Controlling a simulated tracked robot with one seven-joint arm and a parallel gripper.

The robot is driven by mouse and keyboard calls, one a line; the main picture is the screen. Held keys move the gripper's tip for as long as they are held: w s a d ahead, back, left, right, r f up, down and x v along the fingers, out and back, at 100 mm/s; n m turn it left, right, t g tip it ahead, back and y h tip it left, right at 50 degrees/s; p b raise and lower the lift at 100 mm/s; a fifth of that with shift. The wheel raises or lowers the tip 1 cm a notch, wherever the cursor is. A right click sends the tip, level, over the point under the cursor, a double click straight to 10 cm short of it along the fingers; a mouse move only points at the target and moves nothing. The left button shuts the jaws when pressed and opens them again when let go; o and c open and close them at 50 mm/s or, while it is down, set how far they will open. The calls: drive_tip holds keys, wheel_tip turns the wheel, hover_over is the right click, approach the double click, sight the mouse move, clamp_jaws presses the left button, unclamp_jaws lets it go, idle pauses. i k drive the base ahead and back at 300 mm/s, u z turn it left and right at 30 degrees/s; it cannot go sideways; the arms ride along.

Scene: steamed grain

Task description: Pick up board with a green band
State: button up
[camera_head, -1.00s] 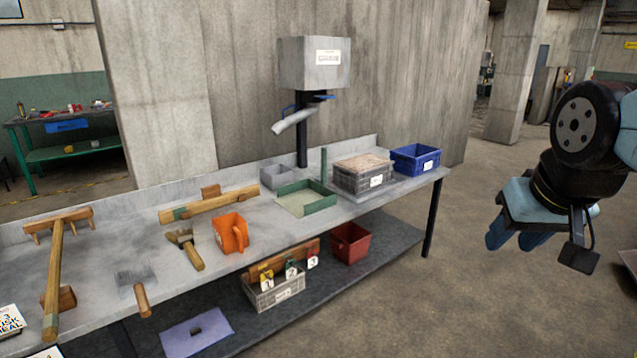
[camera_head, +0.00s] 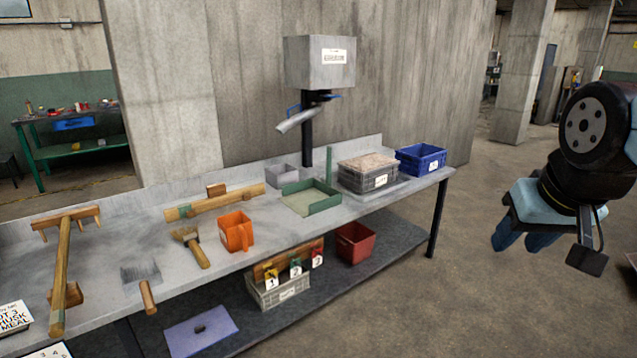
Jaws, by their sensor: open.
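A long wooden board (camera_head: 230,201) with a block-like grip on top lies on the grey bench, toward its back and left of the middle. A dark green band (camera_head: 185,211) shows near its left end. My gripper (camera_head: 520,242), with blue fingers, hangs at the right side of the picture, over the floor beyond the bench's right end. It is open, far from the board, and nothing shows between its fingers.
The bench (camera_head: 350,208) also holds a wooden rake (camera_head: 63,265), a brush (camera_head: 190,245), an orange scoop (camera_head: 236,232), a green tray (camera_head: 310,197), a grey crate (camera_head: 369,180) and a blue crate (camera_head: 421,160). A dispenser (camera_head: 320,62) stands behind.

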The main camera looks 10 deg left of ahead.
sight(218, 197)
drive_tip(key=u, duration=0.2)
drive_tip(key=i, duration=0.75)
drive_tip(key=u, duration=0.75)
drive_tip(key=i, duration=1.15)
drive_tip(key=u, duration=0.5)
drive_tip(key=i, duration=0.65)
drive_tip(key=u, duration=0.05)
